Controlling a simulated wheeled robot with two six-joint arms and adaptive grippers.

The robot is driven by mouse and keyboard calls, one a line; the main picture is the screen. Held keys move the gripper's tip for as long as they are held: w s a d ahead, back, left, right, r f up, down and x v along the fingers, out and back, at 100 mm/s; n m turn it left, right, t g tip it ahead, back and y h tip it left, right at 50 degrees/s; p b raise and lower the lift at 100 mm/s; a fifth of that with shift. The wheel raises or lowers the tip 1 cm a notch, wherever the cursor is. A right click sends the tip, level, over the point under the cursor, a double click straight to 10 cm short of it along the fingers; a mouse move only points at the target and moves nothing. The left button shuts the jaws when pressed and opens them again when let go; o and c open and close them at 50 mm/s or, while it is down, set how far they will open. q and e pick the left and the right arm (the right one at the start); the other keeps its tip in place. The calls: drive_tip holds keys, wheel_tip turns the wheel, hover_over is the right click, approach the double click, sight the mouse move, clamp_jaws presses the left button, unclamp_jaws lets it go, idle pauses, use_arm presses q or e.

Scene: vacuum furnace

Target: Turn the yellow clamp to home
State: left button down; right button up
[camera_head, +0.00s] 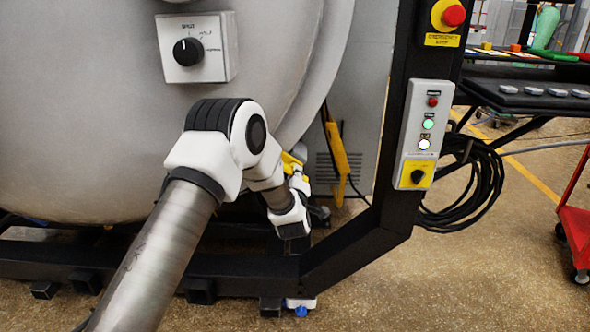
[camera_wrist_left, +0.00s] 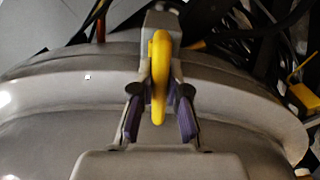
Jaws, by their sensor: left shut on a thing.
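The yellow clamp (camera_wrist_left: 158,65) stands upright in the middle of the left wrist view, as a curved yellow handle on a grey bracket at the chamber's rim. My left gripper (camera_wrist_left: 159,108) is shut on the lower part of this handle, with a purple-padded finger on each side. In the head view only a small piece of the yellow clamp (camera_head: 290,163) shows behind my left arm. My left gripper is mostly hidden there by its own wrist. My right gripper is in neither view.
The big grey furnace chamber (camera_head: 80,110) fills the left. A black frame post (camera_head: 385,185) with a button box (camera_head: 423,130) stands to the right of my arm. A yellow hanging tool (camera_head: 340,150) is close behind the clamp. Coiled black cable (camera_head: 480,185) hangs beyond the post.

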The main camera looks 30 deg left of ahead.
use_arm(q)
drive_tip(key=shift+f+m+p, duration=0.1)
drive_tip(key=shift+m+p, duration=0.2)
drive_tip(key=shift+m, duration=0.4)
drive_tip(key=c, duration=1.2)
unclamp_jaws()
drive_tip(key=shift+o, duration=0.2)
drive_tip(key=v, duration=1.2)
drive_tip(key=shift+s, duration=0.1)
